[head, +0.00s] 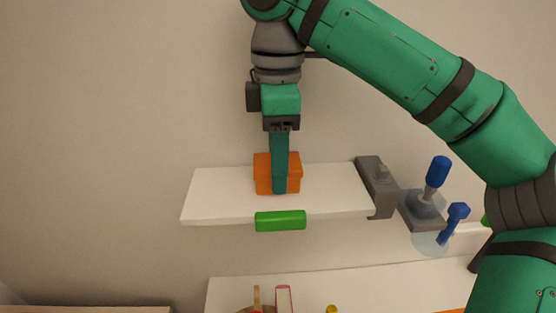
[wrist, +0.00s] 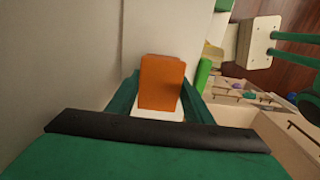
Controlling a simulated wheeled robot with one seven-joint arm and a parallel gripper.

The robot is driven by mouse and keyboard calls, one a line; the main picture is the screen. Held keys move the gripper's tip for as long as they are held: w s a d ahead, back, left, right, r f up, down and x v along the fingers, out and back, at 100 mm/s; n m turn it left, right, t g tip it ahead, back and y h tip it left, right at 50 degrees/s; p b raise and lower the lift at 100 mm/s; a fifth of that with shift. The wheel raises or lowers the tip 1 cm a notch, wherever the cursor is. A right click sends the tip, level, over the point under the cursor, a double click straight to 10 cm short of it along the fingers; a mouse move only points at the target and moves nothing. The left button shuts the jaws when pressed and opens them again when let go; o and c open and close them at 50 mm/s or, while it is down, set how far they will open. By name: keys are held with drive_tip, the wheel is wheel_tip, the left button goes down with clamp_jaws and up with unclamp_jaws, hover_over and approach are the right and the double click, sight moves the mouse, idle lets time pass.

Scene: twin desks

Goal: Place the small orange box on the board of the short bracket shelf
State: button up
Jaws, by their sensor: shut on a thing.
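The small orange box (head: 262,174) is between the fingers of my gripper (head: 279,188), which points straight down. In the wrist view the orange box (wrist: 161,82) shows between the two green fingers, and my gripper (wrist: 158,103) is shut on it. The box is upright over the white board of the short bracket shelf (head: 335,191), near its middle. It looks to be at or very near the board's surface; I cannot tell if it touches. The near finger hides part of the box in the head view.
A green block (head: 280,220) is at the board's front edge. A grey bracket (head: 376,182) closes the board's right end, with a blue-handled thing (head: 437,172) beyond it. Another white surface (head: 380,283) with small items lies below. The board's left part is clear.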

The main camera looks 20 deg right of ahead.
drive_tip(key=shift+f, duration=0.4)
drive_tip(key=o, duration=1.2)
drive_tip(key=shift+o, duration=0.6)
drive_tip(key=o, duration=0.4)
drive_tip(key=shift+o, duration=0.2)
drive_tip(key=shift+r, duration=0.1)
drive_tip(key=shift+r, duration=4.4)
drive_tip(key=s+a, duration=0.4)
drive_tip(key=s, duration=1.1)
drive_tip(key=shift+s+a, duration=0.2)
